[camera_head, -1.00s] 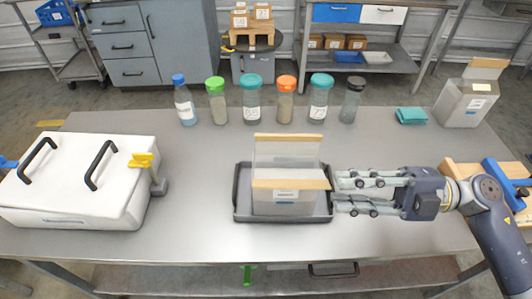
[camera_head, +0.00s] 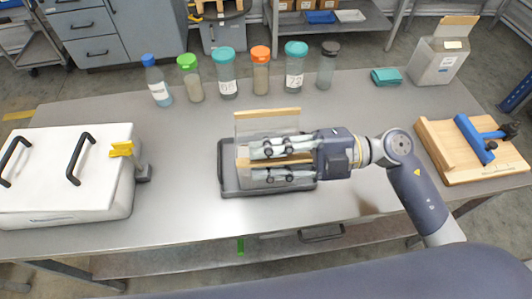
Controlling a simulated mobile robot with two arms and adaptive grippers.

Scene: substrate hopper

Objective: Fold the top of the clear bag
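The clear bag (camera_head: 255,126) stands open in a dark grey tray (camera_head: 226,185) at the middle of the table. Its rear top edge, with a tan strip (camera_head: 267,113), stands up. A second tan strip (camera_head: 244,163) runs along its front top edge. My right gripper (camera_head: 256,165) reaches in from the right across the bag's front. Its fingers are apart, one above and one below the front strip in the picture. They hide much of the bag's front; I cannot tell whether they touch it. My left gripper is not in view.
A white case (camera_head: 55,180) with black handles and a yellow clamp (camera_head: 121,149) is at left. Several capped bottles stand along the back. A grey container (camera_head: 438,62), a teal cloth (camera_head: 386,76) and a wooden fixture (camera_head: 450,150) are at right. The front middle table is clear.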

